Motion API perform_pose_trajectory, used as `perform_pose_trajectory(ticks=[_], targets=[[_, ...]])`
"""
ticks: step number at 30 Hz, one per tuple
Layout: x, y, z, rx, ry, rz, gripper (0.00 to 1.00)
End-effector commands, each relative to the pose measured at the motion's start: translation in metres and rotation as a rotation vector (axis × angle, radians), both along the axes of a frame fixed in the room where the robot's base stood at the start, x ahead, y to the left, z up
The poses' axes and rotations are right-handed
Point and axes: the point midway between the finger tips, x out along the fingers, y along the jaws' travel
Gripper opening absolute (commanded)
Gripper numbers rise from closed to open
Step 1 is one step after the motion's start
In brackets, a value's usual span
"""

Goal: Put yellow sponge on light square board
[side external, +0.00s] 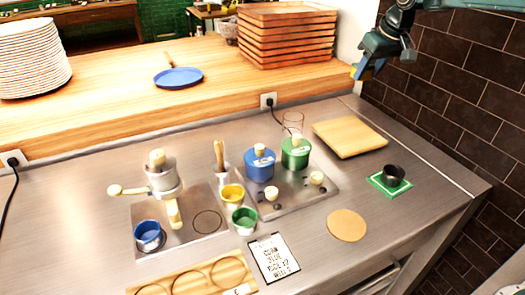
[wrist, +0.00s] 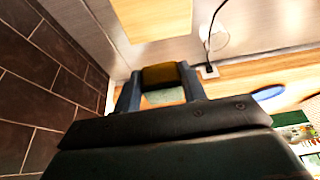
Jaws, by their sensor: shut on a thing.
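My gripper (side external: 364,70) is at the upper right of the side external view, raised well above the counter and apart from the board. In the wrist view my gripper (wrist: 162,88) is shut on the yellow sponge (wrist: 163,75), which sits between its two blue-grey fingers. A greenish face shows at the sponge's near side. In the side external view the sponge is a small yellow patch, mostly hidden by the fingers. The light square board (side external: 350,138) lies flat and bare on the steel counter. A pale wooden surface, likely this board (wrist: 155,16), shows at the wrist view's top.
A black cup on a green square (side external: 391,179) stands right of the board, and a round tan disc (side external: 347,225) lies in front. Blue (side external: 259,165) and green (side external: 295,152) canisters and a clear glass (side external: 293,122) stand left. Stacked wooden trays (side external: 287,35) are behind. A dark brick wall (side external: 475,90) is at right.

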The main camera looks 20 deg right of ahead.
Motion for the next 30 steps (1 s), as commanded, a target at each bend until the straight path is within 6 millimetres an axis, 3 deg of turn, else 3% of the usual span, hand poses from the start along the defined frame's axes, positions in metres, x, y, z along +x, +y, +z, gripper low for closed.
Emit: perform_pose_trajectory(ticks=[18, 23, 30], targets=[[0.000, 0.000, -0.114, 0.000, 0.003, 0.000, 0.20], [0.000, 0.000, -0.127, 0.000, 0.000, 0.000, 0.20], [0.000, 0.000, -0.130, 0.000, 0.001, 0.000, 0.20]])
